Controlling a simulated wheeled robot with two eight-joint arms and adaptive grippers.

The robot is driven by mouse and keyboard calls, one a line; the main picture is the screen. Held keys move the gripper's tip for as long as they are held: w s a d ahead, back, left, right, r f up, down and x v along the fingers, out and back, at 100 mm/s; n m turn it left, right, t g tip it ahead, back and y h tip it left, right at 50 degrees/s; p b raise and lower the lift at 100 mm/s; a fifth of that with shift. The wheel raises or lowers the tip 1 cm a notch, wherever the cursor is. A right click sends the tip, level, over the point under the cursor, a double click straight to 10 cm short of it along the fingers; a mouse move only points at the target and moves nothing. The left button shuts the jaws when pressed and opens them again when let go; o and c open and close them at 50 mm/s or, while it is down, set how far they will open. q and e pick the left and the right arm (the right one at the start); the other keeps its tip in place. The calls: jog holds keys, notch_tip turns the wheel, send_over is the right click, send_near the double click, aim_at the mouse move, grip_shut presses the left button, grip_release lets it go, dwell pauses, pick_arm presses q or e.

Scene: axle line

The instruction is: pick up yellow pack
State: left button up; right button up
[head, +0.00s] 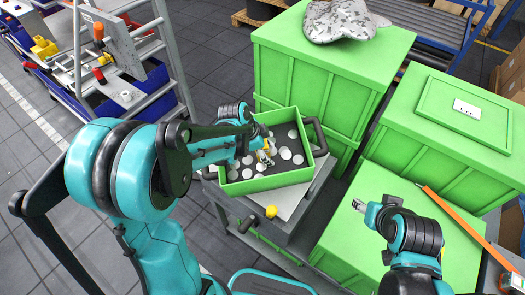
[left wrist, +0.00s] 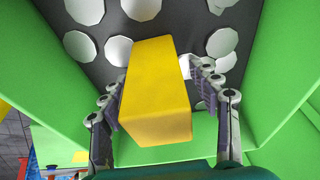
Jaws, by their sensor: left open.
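The yellow pack (left wrist: 155,92) is a block inside the green bin (head: 290,178), over the bin's dark floor with white discs. My left gripper (head: 265,153) reaches down into the bin; its fingers hide most of the pack in the head view. In the left wrist view my left gripper (left wrist: 160,95) is open, with one finger on each side of the pack. The left finger looks very close to the pack, and a gap shows at the right finger. My right gripper (head: 364,207) is over a green crate at the right, away from the pack.
The bin stands on a grey cart (head: 285,228), with a small yellow item (head: 271,211) near its front edge. Large green crates (head: 320,75) stand behind and to the right, one topped by a patterned cap (head: 340,20). A rack (head: 120,60) stands at the left.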

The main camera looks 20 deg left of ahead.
pick_arm(q)
jog(key=c, duration=1.4)
grip_shut()
jog(key=shift+r, duration=0.15)
